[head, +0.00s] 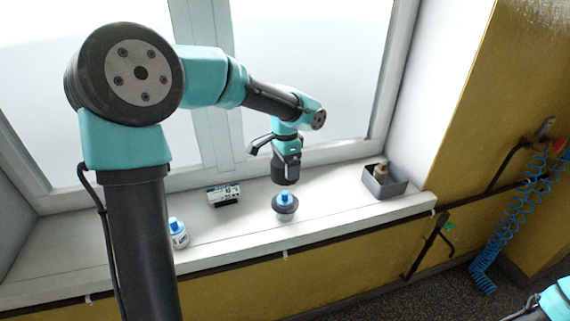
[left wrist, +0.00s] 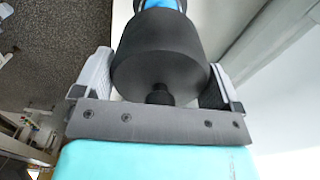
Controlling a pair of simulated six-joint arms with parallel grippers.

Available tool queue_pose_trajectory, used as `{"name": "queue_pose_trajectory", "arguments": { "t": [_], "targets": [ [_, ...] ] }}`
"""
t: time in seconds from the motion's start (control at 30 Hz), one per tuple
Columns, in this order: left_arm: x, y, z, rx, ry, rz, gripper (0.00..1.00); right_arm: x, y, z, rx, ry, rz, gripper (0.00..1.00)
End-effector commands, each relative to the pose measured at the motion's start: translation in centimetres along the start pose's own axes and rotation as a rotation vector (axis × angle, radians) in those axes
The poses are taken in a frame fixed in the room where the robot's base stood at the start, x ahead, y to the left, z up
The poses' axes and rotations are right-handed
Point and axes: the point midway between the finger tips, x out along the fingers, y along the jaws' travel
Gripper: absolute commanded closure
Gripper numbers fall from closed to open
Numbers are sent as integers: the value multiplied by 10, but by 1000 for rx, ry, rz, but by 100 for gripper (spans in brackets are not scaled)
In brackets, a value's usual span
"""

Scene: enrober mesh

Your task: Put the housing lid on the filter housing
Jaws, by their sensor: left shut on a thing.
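My left gripper (head: 287,161) is shut on the housing lid (head: 286,177), a dark, wide cylinder. In the left wrist view the lid (left wrist: 160,60) sits between the two pads, with its small knob toward the palm. The lid is in the air above the filter housing (head: 285,211), which stands on the sill with a dark rim, a paler lower part and a blue piece (head: 285,197) standing up from its top. A small gap shows between lid and blue piece. Blue also shows beyond the lid in the left wrist view. My right gripper is not seen.
On the white sill (head: 240,235), a white bottle with a blue cap (head: 178,233) and a small black-and-white box (head: 223,194) stand left. A grey bin (head: 385,187) holding a brownish item is right. The window is behind; a blue coiled hose (head: 500,225) hangs far right.

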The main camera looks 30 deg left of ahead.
Motion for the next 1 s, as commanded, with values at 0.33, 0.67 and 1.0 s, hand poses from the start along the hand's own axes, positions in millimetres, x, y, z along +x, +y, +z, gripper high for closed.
{"name": "queue_pose_trajectory", "arguments": {
  "t": [0.33, 0.67, 1.0],
  "targets": [
    [17, 0, 0, -1, -2, 1, 33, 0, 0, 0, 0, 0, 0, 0],
    [42, 0, 0, 0, -2, 0, 33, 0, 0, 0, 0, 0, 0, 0],
    [55, 0, 0, 0, -1, 0, 33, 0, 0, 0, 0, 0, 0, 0]
  ]
}}
